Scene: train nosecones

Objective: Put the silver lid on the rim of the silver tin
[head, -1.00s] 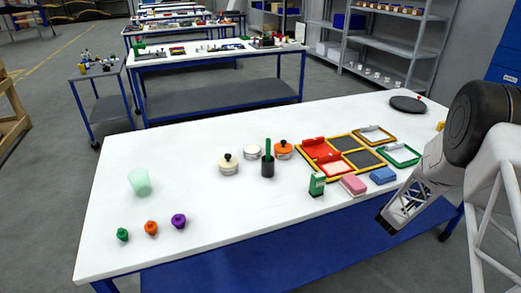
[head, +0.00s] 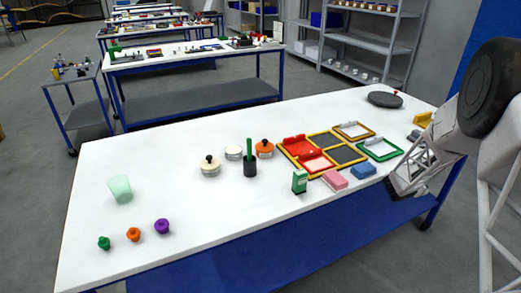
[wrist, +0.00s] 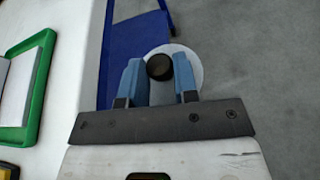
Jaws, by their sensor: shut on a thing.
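The silver lid (wrist: 194,62) is a pale disc with a black knob, seen below my gripper (wrist: 159,68) in the wrist view. The blue fingers are shut on the knob. My gripper (head: 402,188) is beyond the front edge of the table in the head view, right of the blue block, and the lid cannot be made out there. A pale silver tin (head: 234,154) without a knob on top stands mid-table, between a cream-lidded tin (head: 210,170) and an orange-lidded tin (head: 264,152). It is far to the left of my gripper.
A green box (head: 299,182), pink block (head: 335,179) and blue block (head: 363,171) line the front edge. Coloured frames (head: 323,146) lie behind them. The table's left half is mostly clear.

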